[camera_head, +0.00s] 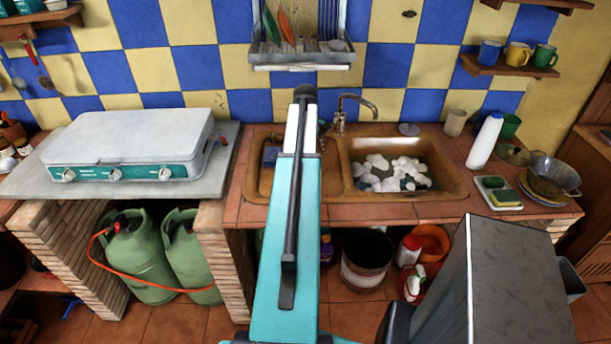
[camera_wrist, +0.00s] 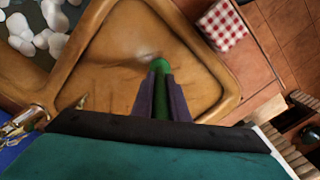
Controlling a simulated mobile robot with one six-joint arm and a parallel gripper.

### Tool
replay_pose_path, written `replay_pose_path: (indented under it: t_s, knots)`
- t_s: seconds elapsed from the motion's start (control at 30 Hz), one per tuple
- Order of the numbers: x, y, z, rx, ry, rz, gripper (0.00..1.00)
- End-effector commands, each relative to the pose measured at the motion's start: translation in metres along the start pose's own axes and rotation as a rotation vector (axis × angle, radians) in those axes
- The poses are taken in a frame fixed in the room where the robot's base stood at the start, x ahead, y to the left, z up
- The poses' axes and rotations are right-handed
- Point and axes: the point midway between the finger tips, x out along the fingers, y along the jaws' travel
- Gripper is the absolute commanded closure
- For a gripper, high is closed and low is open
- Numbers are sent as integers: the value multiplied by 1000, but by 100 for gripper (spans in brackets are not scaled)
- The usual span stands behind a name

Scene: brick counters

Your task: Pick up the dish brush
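In the wrist view, my gripper (camera_wrist: 160,85) points down over the empty brown basin of the sink. Its two dark purple fingers lie close along both sides of a slim green thing (camera_wrist: 159,66), which looks like the dish brush's handle. Its rounded green end shows just past the fingertips. No bristles are visible, so the brush head is hidden or out of view. In the head view, my turquoise arm reaches over the sink and hides the gripper and the brush.
The right basin of the sink (camera_head: 447,184) holds white foam (camera_head: 392,171). The tap (camera_head: 352,106) stands behind it. A red-and-white checked cloth (camera_wrist: 222,25) lies on the counter. A white bottle (camera_head: 484,143) stands right, and a stove (camera_head: 130,140) left. A wall rack (camera_head: 302,55) hangs above.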

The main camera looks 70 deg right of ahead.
Motion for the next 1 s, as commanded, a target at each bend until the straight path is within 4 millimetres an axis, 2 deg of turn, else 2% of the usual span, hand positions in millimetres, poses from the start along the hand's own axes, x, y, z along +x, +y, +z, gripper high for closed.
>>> replay_pose_path:
  t_s: [0.5,1.0]
  knots:
    - [-4,1,0,1,1,0,100]
    - [-34,2,3,2,1,1,100]
